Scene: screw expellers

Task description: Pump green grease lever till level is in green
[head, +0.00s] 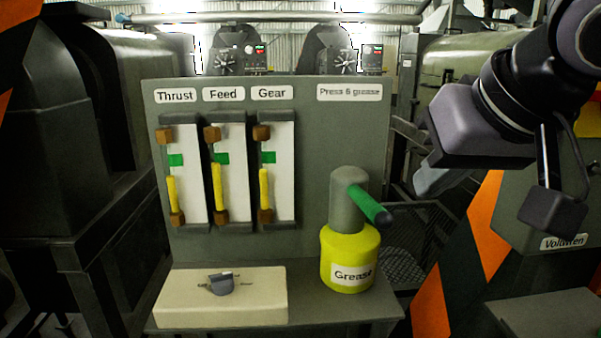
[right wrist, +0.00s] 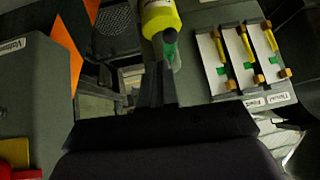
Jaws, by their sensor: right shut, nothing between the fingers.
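The green grease lever (head: 370,204) sticks out to the right and slightly down from the grey pump head (head: 348,200). The pump sits on a yellow pot (head: 350,258) labelled Grease. The lever also shows in the right wrist view (right wrist: 169,46), just beyond my fingers. Three gauges, Thrust (head: 180,172), Feed (head: 226,172) and Gear (head: 271,172), have yellow levels below their green marks. My right gripper (head: 430,178) is right of the lever, apart from it in the head view. In the right wrist view its fingers (right wrist: 157,88) are shut and empty. My left gripper is not in view.
A beige block (head: 190,298) with a grey selector knob (head: 221,284) lies on the shelf, left of the pot.

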